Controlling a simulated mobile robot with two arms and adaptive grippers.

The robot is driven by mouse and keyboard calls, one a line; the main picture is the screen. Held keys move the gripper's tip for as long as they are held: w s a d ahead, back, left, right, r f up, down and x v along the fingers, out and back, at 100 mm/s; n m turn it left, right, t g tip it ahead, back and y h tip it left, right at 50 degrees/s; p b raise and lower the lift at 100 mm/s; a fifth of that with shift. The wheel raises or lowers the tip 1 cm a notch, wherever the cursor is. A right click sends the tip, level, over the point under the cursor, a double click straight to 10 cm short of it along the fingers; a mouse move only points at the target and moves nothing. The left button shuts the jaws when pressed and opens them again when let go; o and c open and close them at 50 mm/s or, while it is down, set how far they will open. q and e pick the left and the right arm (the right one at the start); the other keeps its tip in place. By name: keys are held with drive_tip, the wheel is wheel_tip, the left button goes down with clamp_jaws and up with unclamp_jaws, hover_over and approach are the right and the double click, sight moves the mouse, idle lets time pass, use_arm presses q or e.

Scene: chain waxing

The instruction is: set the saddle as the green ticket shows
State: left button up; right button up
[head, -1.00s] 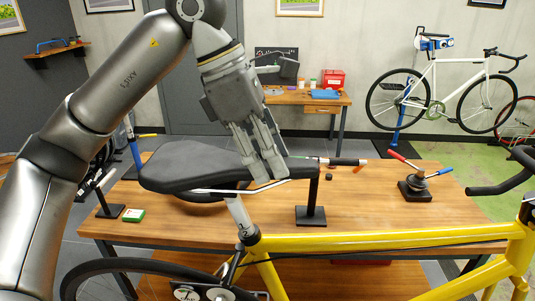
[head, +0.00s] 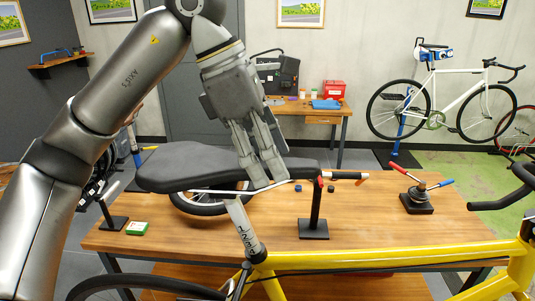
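The black saddle (head: 190,165) sits on a silver seatpost (head: 240,220) with dark marks, too small to read surely. The post enters the yellow bike frame (head: 380,257). My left gripper (head: 268,183) points down with its fingers closed around the saddle's narrow front part. Its lower fingertips partly hide that part. A small green and white item (head: 136,228) lies at the table's left; I cannot tell whether it is the ticket, and no writing on it is readable. My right gripper is not in view.
The wooden table (head: 400,231) stands behind the bike. A black stand (head: 314,229) rises close to the saddle's nose. A tool with red and blue handles (head: 417,198) is at the right. The handlebar (head: 503,203) reaches in at the right edge. Open table lies between.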

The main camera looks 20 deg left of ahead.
use_arm(q)
drive_tip(key=v, duration=1.2)
drive_tip(key=shift+f, duration=0.1)
idle(0.4)
